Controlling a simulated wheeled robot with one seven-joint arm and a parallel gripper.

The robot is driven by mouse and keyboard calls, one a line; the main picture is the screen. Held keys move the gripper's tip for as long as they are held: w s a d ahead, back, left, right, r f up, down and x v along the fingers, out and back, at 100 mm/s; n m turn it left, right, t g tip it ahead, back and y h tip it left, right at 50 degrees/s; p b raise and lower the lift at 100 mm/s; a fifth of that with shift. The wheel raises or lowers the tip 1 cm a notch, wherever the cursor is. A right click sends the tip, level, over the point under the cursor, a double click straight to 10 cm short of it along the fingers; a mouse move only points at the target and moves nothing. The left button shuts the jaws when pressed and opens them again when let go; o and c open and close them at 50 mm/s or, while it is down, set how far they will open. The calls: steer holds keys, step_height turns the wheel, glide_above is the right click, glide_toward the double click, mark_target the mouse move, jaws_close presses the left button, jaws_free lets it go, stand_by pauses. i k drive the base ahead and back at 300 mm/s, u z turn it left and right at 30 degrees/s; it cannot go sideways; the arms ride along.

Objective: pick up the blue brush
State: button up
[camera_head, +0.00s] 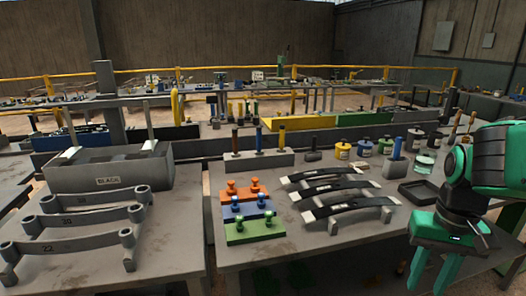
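No item is clearly recognisable as a brush at this size. One blue upright item (397,148) stands on the right table, to the left of a dark jar. A thin blue-topped upright tool (258,140) stands in a grey block, between a reddish one and a yellow one. I cannot tell which of these is the blue brush. My green gripper (428,284) is at the lower right, pointing down, with its two fingers apart and nothing visible between them. It is in front of and below both blue items in the picture, touching neither.
Curved dark bars (345,206) lie on the right table, beside orange, blue and green blocks (255,231) with knobs. Several small jars (343,150) stand behind. A dark tray (418,192) lies near my arm. The left table holds a grey bin (108,181) and racked bars.

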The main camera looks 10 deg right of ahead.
mark_target(259, 151)
steer(key=i, duration=1)
steer(key=u, duration=0.05)
